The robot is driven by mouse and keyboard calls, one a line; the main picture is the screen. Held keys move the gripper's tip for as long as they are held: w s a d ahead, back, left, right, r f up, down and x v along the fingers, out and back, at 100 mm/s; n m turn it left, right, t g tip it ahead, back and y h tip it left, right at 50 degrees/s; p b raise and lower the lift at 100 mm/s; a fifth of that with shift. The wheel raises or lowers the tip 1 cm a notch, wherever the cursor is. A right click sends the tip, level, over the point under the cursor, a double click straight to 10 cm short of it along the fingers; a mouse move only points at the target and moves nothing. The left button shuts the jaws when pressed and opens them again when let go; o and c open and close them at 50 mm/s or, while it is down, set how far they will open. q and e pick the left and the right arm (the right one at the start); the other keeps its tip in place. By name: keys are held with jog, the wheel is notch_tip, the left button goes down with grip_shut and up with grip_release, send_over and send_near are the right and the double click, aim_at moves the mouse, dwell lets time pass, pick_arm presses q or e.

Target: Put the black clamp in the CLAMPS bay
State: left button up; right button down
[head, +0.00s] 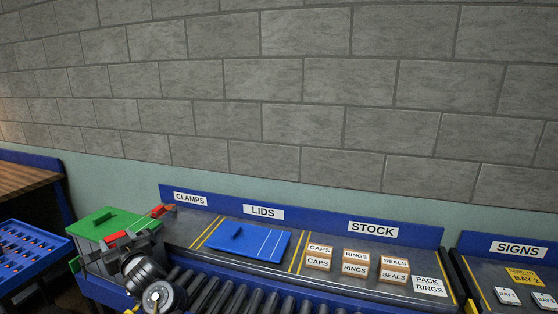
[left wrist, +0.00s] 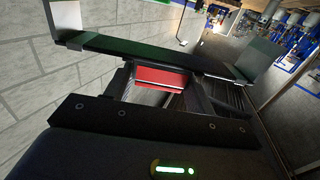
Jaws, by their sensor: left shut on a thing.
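The black clamp (left wrist: 140,50) shows in the left wrist view as a long dark bar with a pale plate at each end and a red block in the middle. My left gripper (left wrist: 158,88) is shut on it at the red block. In the head view my left gripper (head: 127,250) is at the lower left, in front of a green-lidded box (head: 102,222). The gripper partly hides the clamp there. The CLAMPS bay (head: 186,222) is just right of the box, under its white label. A red piece (head: 159,211) shows at its left edge. My right gripper is not in view.
A blue lid (head: 252,242) lies in the LIDS bay. Several small boxes (head: 355,264) stand in the STOCK bay. A roller conveyor (head: 225,295) runs in front. A blue tray (head: 28,252) is at the far left. A block wall stands behind.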

pick_arm(q)
jog(key=s+d+f+m+t+h, duration=0.1)
jog(key=s+d+m+t+h, duration=0.2)
jog(key=s+d, duration=0.6)
jog(key=s+d+m+t+h, duration=0.3)
jog(key=s+d+m+h, duration=0.3)
jog(key=s+d+h, duration=0.4)
jog(key=d, duration=0.4)
jog(key=shift+f+m+h, duration=0.3)
jog(key=shift+f+m, duration=0.1)
jog(key=shift+d, duration=0.1)
